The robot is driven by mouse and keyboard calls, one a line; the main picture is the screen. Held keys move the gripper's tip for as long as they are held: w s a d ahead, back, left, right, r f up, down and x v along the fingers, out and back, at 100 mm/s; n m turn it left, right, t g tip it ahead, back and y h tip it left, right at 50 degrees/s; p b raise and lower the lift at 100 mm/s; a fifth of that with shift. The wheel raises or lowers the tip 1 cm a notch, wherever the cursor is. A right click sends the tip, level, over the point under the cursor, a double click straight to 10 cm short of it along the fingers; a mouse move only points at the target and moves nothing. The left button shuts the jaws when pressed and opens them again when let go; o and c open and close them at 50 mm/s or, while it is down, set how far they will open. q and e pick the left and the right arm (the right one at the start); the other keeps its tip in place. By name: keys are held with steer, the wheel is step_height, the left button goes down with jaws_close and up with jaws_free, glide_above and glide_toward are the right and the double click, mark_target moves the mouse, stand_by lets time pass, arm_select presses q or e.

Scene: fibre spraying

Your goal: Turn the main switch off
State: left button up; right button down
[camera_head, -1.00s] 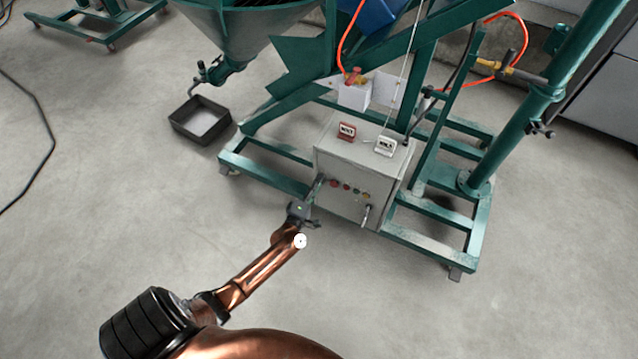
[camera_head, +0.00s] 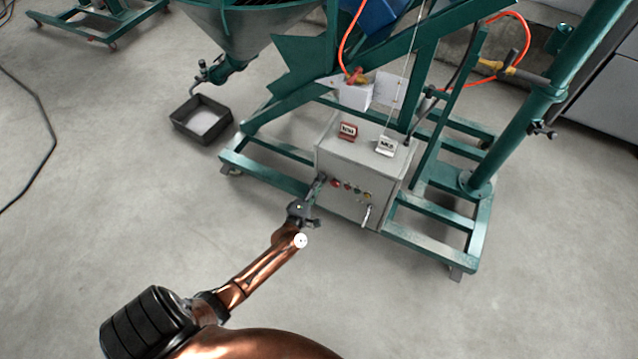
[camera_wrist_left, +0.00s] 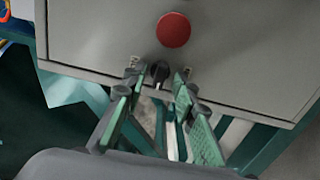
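The grey control box (camera_head: 340,197) stands on the green machine frame, with a row of small coloured buttons on its front. In the left wrist view a black rotary knob (camera_wrist_left: 160,72), which looks like the main switch, sits on the box's front below a round red button (camera_wrist_left: 173,30). My left gripper (camera_head: 316,190) is at the left end of the box's front. In the left wrist view its two green-padded fingers (camera_wrist_left: 157,84) are apart, one on each side of the knob. I cannot tell whether they touch it. My right gripper is not in view.
A silver handle (camera_head: 367,215) sticks out at the right of the box's front. A black tray (camera_head: 202,119) lies on the floor at left. The floor in front is clear.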

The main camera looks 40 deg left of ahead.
arm_select(q)
steer(key=v, duration=1.2)
